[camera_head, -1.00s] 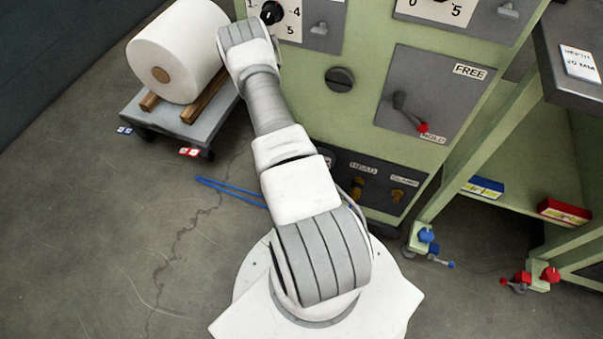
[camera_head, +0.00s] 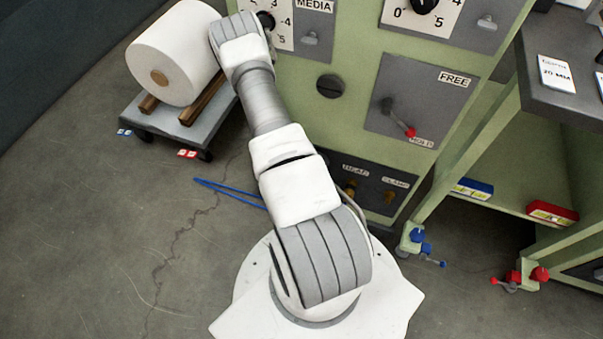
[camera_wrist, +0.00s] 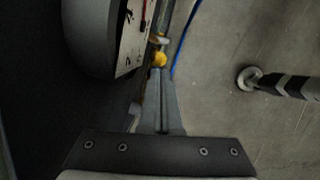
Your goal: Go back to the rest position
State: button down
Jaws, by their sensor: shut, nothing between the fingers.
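My arm stretches up and left over the floor in the head view, its end beside the green machine's front (camera_head: 345,45). My gripper is hidden there behind the arm's last link. In the wrist view my gripper (camera_wrist: 160,80) shows as two grey fingers lying together, with nothing between them. A small yellow knob-like part (camera_wrist: 160,58) appears just beyond the fingertips; I cannot tell whether they touch it.
A large white roll (camera_head: 172,52) rests on a low cart (camera_head: 205,128) at left. A lever with a red knob (camera_head: 410,131) is on the machine. A grey-topped bench (camera_head: 540,95) stands at right. A blue cord (camera_head: 228,190) lies on the floor.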

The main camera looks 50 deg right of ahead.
jog(key=s+d+r+p, duration=0.1)
jog(key=s+r+p, duration=0.1)
jog(key=s+r, duration=0.4)
jog(key=shift+s+d, duration=0.2)
jog(key=shift+s, duration=0.25)
jog(key=shift+s+r, duration=0.1)
